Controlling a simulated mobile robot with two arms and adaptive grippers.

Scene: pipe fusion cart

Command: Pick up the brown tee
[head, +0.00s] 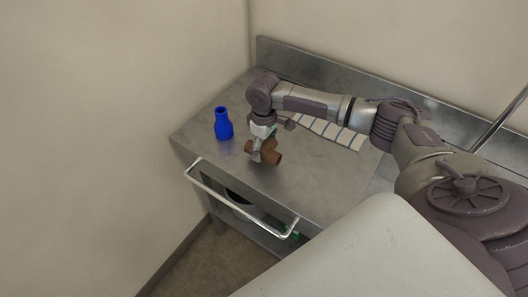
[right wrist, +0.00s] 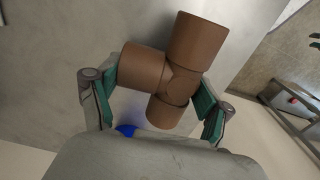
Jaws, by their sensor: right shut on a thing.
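The brown tee (head: 272,156) is at my right gripper (head: 262,150), over the metal cart top in the head view. In the right wrist view the tee (right wrist: 176,75) lies between the two green-padded fingers of my right gripper (right wrist: 160,103). The fingers are shut on it, one pad against the side branch and the other near the main run. I cannot tell whether the tee touches the cart top. My left gripper is not in view.
A blue reducer-shaped fitting (head: 223,124) stands upright on the cart top (head: 318,180), left of the tee. A striped cloth or sheet (head: 330,133) lies behind my right arm. A rail handle (head: 240,207) runs along the cart's front, and a backsplash (head: 320,72) and walls close off the back.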

